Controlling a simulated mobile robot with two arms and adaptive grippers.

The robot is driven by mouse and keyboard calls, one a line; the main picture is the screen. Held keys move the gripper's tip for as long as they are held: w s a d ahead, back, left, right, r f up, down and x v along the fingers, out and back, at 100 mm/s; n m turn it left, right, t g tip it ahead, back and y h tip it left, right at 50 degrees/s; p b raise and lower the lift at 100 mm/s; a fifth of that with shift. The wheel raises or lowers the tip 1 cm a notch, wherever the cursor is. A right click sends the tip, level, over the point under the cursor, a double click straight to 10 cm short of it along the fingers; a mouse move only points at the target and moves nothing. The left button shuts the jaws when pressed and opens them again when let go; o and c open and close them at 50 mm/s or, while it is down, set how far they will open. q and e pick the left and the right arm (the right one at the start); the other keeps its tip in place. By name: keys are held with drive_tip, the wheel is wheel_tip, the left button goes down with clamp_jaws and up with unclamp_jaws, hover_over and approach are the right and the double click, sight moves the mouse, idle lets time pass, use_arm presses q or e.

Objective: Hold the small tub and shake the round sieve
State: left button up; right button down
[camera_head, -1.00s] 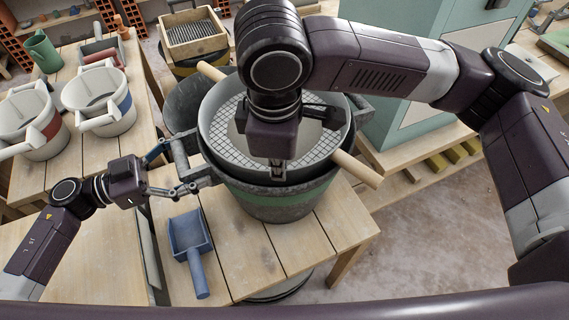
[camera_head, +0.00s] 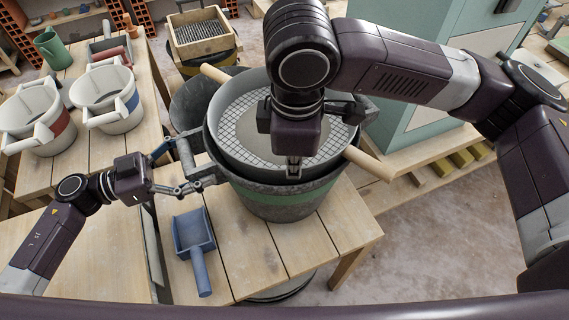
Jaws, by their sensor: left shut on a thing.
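The small tub is a dark grey bucket with a green band (camera_head: 300,200), upright on the wooden table. The round sieve (camera_head: 234,100) sits in its top, with a wire mesh and two wooden handles, one upper left and one lower right (camera_head: 369,165). A grey patch of material (camera_head: 252,132) lies on the mesh. My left gripper (camera_head: 192,181) is shut on the tub's left side handle. My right gripper (camera_head: 293,168) points down over the sieve and hides part of the mesh; its fingers are edge-on, so their opening and any contact are unclear.
A blue scoop (camera_head: 192,238) lies on the table in front of the tub. Two white buckets (camera_head: 107,98) (camera_head: 38,120) stand on the left table. A wooden-framed tray (camera_head: 199,32) rests behind. A green cabinet (camera_head: 400,120) stands to the right.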

drive_tip(key=shift+w+a+m, duration=0.15)
drive_tip(key=shift+a+m, duration=0.55)
drive_tip(key=shift+a, duration=0.65)
drive_tip(key=shift+w+d+n, duration=0.1)
drive_tip(key=shift+d+n, duration=0.7)
drive_tip(key=shift+d, duration=0.6)
drive_tip(key=shift+a+m, duration=1)
drive_tip(key=shift+a, duration=0.45)
drive_tip(key=shift+d, duration=0.1)
drive_tip(key=c, duration=2.1)
unclamp_jaws()
drive_tip(key=shift+f, duration=0.1)
